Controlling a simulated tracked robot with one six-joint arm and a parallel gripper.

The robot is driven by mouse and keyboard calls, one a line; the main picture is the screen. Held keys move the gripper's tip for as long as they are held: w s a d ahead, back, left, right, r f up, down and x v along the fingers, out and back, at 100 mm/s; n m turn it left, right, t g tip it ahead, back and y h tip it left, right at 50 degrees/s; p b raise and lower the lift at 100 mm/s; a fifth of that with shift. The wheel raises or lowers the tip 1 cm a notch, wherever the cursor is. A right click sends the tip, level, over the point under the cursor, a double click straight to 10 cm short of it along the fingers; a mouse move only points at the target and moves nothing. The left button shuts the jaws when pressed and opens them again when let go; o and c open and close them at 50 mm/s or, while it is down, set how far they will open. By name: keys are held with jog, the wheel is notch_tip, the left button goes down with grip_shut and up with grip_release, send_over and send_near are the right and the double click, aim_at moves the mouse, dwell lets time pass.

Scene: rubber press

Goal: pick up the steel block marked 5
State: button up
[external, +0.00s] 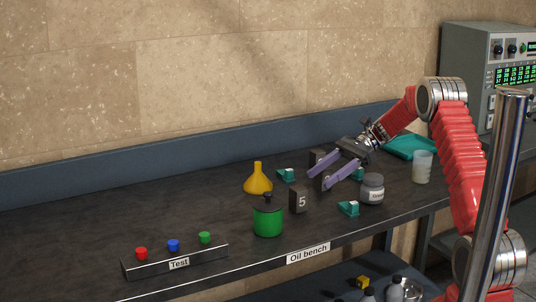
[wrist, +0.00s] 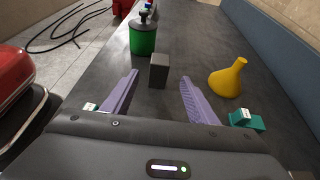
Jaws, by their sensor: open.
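The dark steel block marked 5 (external: 298,200) stands upright on the bench, just right of the green pot in the external view. In the wrist view the block (wrist: 159,71) stands ahead of my gripper, roughly in line with the gap between the fingers. My gripper (external: 318,179) has two purple fingers spread apart with nothing between them. It hangs above the bench, behind and to the right of the block in the external view. In the wrist view my gripper (wrist: 158,79) has its fingertips short of the block, apart from it.
A green pot (external: 267,217) stands close beside the block, and a yellow funnel (external: 258,178) stands behind it. A grey jar (external: 372,189), small teal items (external: 348,208) and a beaker (external: 422,167) stand to the right. A test button box (external: 176,260) lies front left.

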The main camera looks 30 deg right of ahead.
aim_at(292, 197)
jog(key=shift+x, duration=4.25)
jog(key=shift+a, duration=0.1)
jog(key=shift+x, duration=2.55)
jog(key=shift+s, duration=0.1)
jog(key=shift+c, duration=0.3)
jog(key=shift+r, duration=0.1)
grip_shut()
